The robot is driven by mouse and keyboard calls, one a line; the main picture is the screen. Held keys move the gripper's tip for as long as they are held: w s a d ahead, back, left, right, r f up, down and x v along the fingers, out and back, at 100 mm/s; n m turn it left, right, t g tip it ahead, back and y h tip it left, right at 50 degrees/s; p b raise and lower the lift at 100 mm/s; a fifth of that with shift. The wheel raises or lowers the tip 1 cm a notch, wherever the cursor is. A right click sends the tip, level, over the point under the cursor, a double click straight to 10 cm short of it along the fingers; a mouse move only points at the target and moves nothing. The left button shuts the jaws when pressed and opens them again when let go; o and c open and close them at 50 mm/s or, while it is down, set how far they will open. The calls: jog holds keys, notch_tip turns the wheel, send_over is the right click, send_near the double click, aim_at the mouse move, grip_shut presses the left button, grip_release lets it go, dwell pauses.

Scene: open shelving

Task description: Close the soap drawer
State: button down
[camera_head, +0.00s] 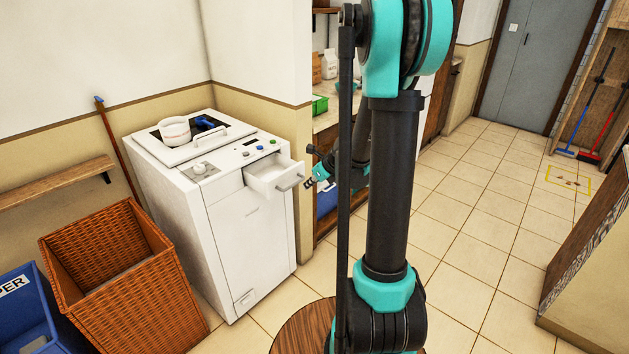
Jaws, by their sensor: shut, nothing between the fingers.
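The soap drawer (268,177) is a white drawer at the top front right of the white washing machine (250,237). It is pulled out, with its open top showing and a grey bar handle (291,184) on its front.
A white bowl (175,131) and a blue item (204,123) sit on the machine's lid. A wicker basket (150,300) and a blue bin (22,310) stand left of the machine. Shelving with a green tray (319,104) is behind my arm.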

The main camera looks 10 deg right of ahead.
jog(key=w+a, duration=0.1)
jog(key=w+a+f, duration=0.1)
jog(key=w, duration=0.1)
jog(key=shift+w+a+f, duration=0.15)
jog(key=shift+w+a, duration=0.1)
jog(key=w+a, duration=0.2)
jog(key=w, duration=0.2)
jog(key=w+a, duration=0.6)
jog(key=w, duration=0.1)
jog(key=shift+w+a, duration=0.25)
jog(key=shift+w, duration=0.1)
